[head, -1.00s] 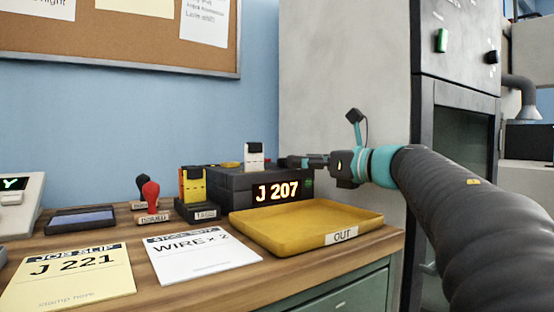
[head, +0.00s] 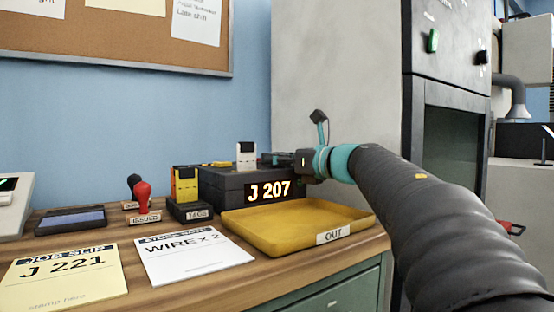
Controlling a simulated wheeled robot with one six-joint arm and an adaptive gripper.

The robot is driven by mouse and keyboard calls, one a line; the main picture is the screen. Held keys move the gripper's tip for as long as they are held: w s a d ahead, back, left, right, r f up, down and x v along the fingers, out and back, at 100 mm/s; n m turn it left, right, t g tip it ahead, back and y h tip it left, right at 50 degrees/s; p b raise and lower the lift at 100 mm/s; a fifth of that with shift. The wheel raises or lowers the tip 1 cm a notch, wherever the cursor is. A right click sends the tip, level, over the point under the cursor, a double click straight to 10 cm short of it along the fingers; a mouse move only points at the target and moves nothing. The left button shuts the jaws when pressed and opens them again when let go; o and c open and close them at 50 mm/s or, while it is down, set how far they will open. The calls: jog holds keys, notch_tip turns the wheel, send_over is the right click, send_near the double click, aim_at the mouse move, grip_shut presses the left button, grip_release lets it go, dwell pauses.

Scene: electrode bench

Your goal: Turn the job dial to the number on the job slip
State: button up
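The job slip (head: 65,277) is a pale yellow sheet at the front left of the bench and reads J 221. The dark job box (head: 230,185) stands at the back of the bench, and its lit display (head: 269,191) reads J 207. My gripper (head: 272,160) is at the right end of the box's top, pointing left. Its fingers are small, dark and partly merged with the box, so I cannot tell whether they are open or touching anything. I cannot make out the dial; it may be hidden by the gripper.
A yellow OUT tray (head: 350,222) lies in front of the box. A white WIRE x 2 sheet (head: 190,262), a TAGS holder (head: 188,200), a red stamp (head: 142,196) and an ink pad (head: 71,220) are to the left. A grey cabinet (head: 335,75) stands behind my arm.

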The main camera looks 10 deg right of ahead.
grip_shut()
jog(key=shift+m+t+h, duration=0.3)
jog(key=shift+h, duration=0.1)
jog(key=shift+a+r+m+t+h, duration=0.15)
jog(key=shift+m+t+h, duration=0.65)
jog(key=shift+h, duration=0.4)
jog(key=m+t+h+p, duration=0.1)
jog(key=m+h, duration=0.1)
jog(key=h, duration=0.1)
jog(key=shift+m+h, duration=0.3)
jog(key=shift+m+h+p, duration=0.4)
jog(key=shift+h+p, duration=0.05)
jog(key=shift+h, duration=0.45)
jog(key=o, duration=1)
grip_release()
jog(key=shift+c, duration=0.2)
